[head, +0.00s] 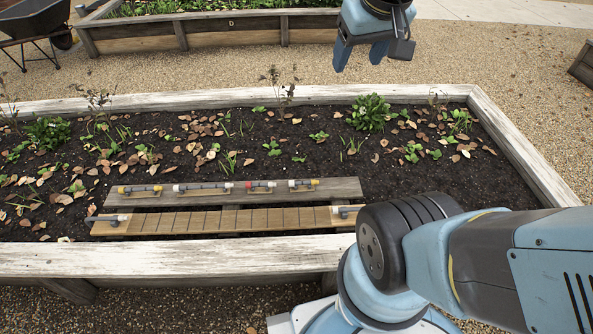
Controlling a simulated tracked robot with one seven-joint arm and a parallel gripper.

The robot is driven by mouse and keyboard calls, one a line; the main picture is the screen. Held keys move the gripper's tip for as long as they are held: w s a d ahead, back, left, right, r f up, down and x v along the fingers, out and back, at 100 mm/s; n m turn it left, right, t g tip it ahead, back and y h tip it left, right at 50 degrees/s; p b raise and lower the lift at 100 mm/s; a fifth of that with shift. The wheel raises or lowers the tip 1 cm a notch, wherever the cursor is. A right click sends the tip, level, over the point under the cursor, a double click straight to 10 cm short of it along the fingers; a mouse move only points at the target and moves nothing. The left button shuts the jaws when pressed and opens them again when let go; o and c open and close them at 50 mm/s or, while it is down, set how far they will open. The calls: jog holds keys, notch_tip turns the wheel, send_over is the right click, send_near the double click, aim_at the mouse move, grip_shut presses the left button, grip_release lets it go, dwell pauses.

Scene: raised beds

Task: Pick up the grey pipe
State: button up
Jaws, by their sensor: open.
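Several short grey pipe pieces lie on two boards in the near part of the raised bed. One grey pipe (203,187) on the back board has a pale end; others there carry yellow or red ends. A plainer grey pipe (104,219) lies at the left end of the front board, and another short grey piece (345,210) lies at its right end. I cannot tell which one the task names. My gripper (359,63) hangs at the top, right of centre, its fingers apart and empty. It is well away from all the pipes.
The back board (330,190) and slatted front board (235,221) lie on dark soil. Leaves and green plants (370,113) fill the soil behind. A pale timber rim (170,259) frames the bed. A wheelbarrow (35,20) and another bed (215,39) stand beyond on gravel.

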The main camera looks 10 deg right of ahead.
jog(key=w+d+f+n+g, duration=0.2)
jog(key=w+f+n, duration=0.2)
jog(key=w+f, duration=0.8)
jog(key=w+d+f+n+g, duration=0.1)
jog(key=w+d+f+n, duration=0.3)
jog(key=w+f, duration=0.85)
jog(key=n+g+y, duration=0.1)
jog(key=n+y, duration=0.4)
jog(key=n, duration=0.2)
send_over(299, 182)
jog(key=d, duration=0.4)
notch_tip(299, 182, down, 35)
jog(key=x, duration=0.8)
jog(key=shift+s+d+f, duration=0.15)
jog(key=shift+s+f, duration=0.05)
jog(key=shift+s, duration=0.15)
jog(key=shift+s+d+x, duration=0.15)
jog(key=shift+d+x, duration=0.05)
jog(key=shift+x, duration=1.1)
jog(key=shift+s+d+x, duration=0.1)
jog(key=shift+d+x, duration=0.1)
jog(key=shift+x, duration=1.1)
jog(key=shift+f, duration=0.2)
jog(key=shift+c, duration=0.3)
jog(key=c, duration=0.9)
